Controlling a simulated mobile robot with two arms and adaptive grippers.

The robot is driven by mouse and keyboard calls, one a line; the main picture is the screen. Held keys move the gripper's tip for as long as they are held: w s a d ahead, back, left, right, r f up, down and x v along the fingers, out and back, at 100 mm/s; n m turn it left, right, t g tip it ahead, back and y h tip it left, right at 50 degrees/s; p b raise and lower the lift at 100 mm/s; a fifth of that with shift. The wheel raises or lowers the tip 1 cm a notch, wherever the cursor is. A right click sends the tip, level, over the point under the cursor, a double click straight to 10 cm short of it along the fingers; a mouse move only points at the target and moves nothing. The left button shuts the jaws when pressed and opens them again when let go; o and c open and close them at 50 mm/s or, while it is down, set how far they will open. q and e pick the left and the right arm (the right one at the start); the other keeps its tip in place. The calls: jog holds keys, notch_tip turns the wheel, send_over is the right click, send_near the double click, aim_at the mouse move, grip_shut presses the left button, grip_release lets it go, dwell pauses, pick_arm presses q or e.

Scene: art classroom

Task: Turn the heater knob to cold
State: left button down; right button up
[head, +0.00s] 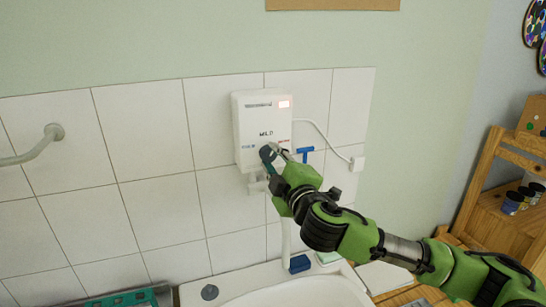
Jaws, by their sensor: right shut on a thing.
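The white heater (264,112) is mounted on the tiled wall above the sink. Its front carries a lit display at the upper right, the word "MILD" in the middle, a blue label at the lower left and a red label at the lower right. My right gripper (269,154) is at the bottom front of the heater, shut on the knob there. The knob is mostly hidden by the gripper, so its pointer direction cannot be read. My left gripper is not in view.
A white sink (300,293) lies below, with a blue block (299,263) on its rim. A blue-handled tap (305,150) is right of the heater. A wall rail (35,147) is at left. A wooden shelf (500,190) with jars stands at right.

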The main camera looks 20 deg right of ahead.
jog(key=n+p, duration=0.2)
jog(key=n, duration=0.3)
jog(key=shift+r+n+p, duration=0.15)
jog(key=shift+n+p, duration=0.15)
jog(key=shift+p, duration=0.1)
jog(key=n+p, duration=0.3)
jog(key=n, duration=0.3)
jog(key=shift+p, duration=0.4)
jog(key=n, duration=0.3)
jog(key=shift+p, duration=0.3)
jog(key=shift+a+n, duration=0.1)
jog(key=shift+n, duration=1.7)
jog(key=o, duration=1.1)
jog(key=shift+s, duration=0.1)
jog(key=s, duration=1.2)
jog(key=shift+d, duration=0.2)
